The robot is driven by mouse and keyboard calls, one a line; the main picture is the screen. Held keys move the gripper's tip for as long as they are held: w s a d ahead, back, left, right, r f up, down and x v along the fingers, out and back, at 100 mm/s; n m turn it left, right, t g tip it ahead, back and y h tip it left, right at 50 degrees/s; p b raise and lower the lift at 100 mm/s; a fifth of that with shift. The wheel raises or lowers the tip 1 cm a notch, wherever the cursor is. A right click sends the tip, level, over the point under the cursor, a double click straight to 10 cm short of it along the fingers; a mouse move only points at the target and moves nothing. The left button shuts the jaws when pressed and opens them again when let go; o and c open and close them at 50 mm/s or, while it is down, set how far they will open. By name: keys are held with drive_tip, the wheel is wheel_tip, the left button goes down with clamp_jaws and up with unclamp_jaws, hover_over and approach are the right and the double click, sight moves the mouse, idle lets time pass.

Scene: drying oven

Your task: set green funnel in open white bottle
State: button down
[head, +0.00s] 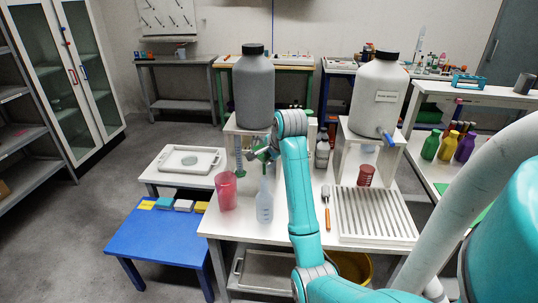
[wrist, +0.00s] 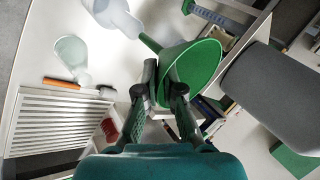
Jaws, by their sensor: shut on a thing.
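The green funnel (wrist: 200,66) is held by its cone in my gripper (wrist: 162,82), which is shut on it. Its spout points to the upper left in the wrist view, toward the white bottle (wrist: 113,17). In the head view the funnel (head: 262,154) is partly hidden by my gripper (head: 272,146), above the neck of the translucent white bottle (head: 264,206). The bottle stands upright on the white table. The spout tip is near the bottle's neck; I cannot tell whether they touch.
A pink cup (head: 226,190) stands left of the bottle. A large grey container (head: 254,90) sits on a stand behind. To the right are an orange-handled brush (head: 327,214), a white slatted rack (head: 374,214) and a red beaker (head: 366,175).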

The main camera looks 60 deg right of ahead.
wheel_tip(320, 180, down, 7)
drive_tip(key=shift+r, duration=0.2)
idle(0.9)
drive_tip(key=shift+f, duration=0.1)
drive_tip(key=c, duration=1.2)
unclamp_jaws()
drive_tip(key=shift+c, duration=0.2)
drive_tip(key=v, duration=0.7)
drive_tip(key=shift+r, duration=0.25)
drive_tip(key=shift+s+a, duration=0.1)
drive_tip(key=shift+s, duration=0.05)
